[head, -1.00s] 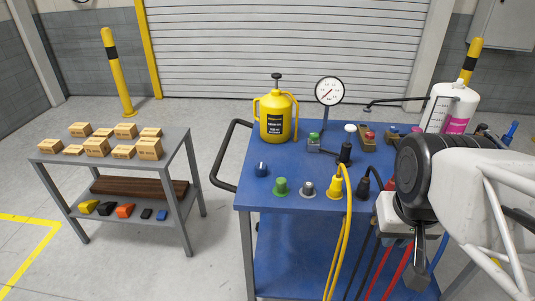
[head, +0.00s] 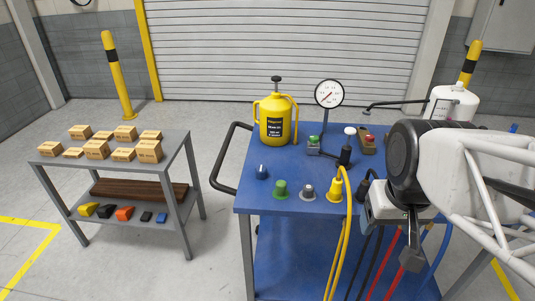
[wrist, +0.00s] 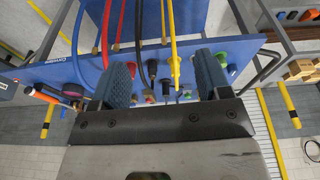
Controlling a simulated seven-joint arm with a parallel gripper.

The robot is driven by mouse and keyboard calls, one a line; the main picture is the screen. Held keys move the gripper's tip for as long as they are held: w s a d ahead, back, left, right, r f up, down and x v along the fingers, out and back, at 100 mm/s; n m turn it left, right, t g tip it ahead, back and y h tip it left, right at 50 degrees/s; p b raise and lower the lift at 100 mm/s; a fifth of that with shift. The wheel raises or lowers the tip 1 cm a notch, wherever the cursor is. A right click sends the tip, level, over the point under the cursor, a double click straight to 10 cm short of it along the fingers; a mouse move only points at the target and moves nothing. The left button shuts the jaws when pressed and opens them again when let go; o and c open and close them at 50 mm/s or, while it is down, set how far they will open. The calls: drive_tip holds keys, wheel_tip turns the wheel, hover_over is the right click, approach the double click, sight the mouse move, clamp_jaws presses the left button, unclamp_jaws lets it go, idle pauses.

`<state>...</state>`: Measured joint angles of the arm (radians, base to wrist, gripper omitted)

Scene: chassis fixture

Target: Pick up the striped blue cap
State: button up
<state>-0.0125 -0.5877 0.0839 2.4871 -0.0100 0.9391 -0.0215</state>
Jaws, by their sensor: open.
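The striped blue cap (head: 262,171), dark blue with a pale stripe, stands upright on the left part of the blue cart top (head: 250,198). In the wrist view a small blue shape, probably the same cap (wrist: 232,69), shows just right of the right finger. My gripper (head: 412,256) is at the cart's front right, well to the right of the cap and apart from it. In the wrist view my gripper (wrist: 163,76) is open, with two blue-grey fingers spread and nothing held between them.
A green knob (head: 281,190), a grey knob (head: 307,191) and a yellow plug (head: 335,190) with its cable stand right of the cap. Behind are a yellow oil can (head: 275,127) and a gauge (head: 329,93). Cables hang over the front edge. A grey shelf table (head: 178,150) stands left.

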drive_tip(key=w+a+r+n, duration=0.1)
drive_tip(key=w+a+n, duration=0.25)
drive_tip(key=w, duration=0.85)
drive_tip(key=n+g, duration=0.3)
drive_tip(key=n, duration=0.5)
hover_over(260, 167)
wheel_tip(260, 167, down, 16)
drive_tip(key=shift+s+d+f, duration=0.15)
drive_tip(key=shift+f, duration=0.1)
drive_tip(key=shift+a+f, duration=0.2)
drive_tip(key=shift+f, duration=0.1)
drive_tip(key=shift+f, duration=1.2)
drive_tip(key=shift+f, duration=0.1)
